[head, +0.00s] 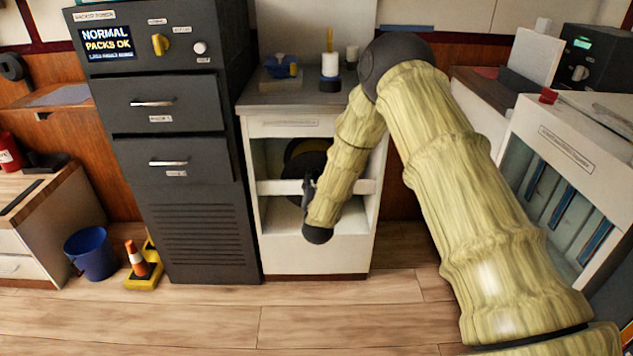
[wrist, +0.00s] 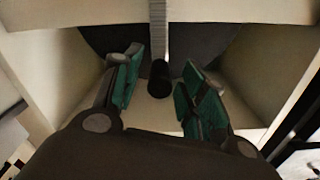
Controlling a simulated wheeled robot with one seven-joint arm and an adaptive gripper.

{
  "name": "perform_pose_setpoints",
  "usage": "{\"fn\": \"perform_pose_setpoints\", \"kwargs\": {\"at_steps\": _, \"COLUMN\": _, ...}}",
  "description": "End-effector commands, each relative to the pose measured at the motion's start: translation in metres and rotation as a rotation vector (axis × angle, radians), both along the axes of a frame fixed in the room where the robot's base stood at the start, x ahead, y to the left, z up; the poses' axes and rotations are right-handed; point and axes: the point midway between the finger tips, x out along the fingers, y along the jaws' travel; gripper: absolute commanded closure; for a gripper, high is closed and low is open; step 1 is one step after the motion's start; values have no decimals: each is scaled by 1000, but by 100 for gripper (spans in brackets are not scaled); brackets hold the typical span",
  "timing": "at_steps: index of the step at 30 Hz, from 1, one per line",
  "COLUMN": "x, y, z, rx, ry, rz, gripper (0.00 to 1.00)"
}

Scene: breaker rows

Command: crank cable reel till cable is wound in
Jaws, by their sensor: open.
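The cable reel (head: 296,163) is a dark round disc inside the white cabinet, partly hidden by my arm and a white crossbar. In the wrist view the reel (wrist: 205,45) is a dark disc behind a pale vertical crank arm (wrist: 157,30). The black crank knob (wrist: 159,82) is at the crank arm's lower end. My gripper (wrist: 163,72) is open, with one green-padded finger on each side of the knob and a gap on both sides. In the head view my gripper (head: 308,188) is at the cabinet front. I cannot make out the cable.
The white cabinet (head: 315,250) encloses the reel with side walls and a crossbar. A dark tower (head: 185,125) stands close on the left, with a blue bucket (head: 90,254) and cone (head: 137,260) beyond. The wooden floor in front is clear.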

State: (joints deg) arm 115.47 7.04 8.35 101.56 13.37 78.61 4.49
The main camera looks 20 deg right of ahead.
Motion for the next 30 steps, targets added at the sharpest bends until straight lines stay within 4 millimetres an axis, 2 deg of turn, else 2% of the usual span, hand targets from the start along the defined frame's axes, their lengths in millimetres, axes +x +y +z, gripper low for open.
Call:
{"fn": "perform_pose_setpoints", "kwargs": {"at_steps": 12, "x": 6, "y": -2, "z": 0, "rx": 0, "ry": 0, "rz": 0, "gripper": 58}}
{"fn": "perform_pose_setpoints", "kwargs": {"at_steps": 19, "x": 6, "y": -2, "z": 0, "rx": 0, "ry": 0, "rz": 0, "gripper": 100}}
{"fn": "perform_pose_setpoints", "kwargs": {"at_steps": 26, "x": 6, "y": -1, "z": 0, "rx": 1, "ry": 0, "rz": 1, "gripper": 100}}
{"fn": "perform_pose_setpoints", "kwargs": {"at_steps": 30, "x": 8, "y": 7, "z": -1, "rx": 19, "ry": -4, "rz": 12, "gripper": 100}}
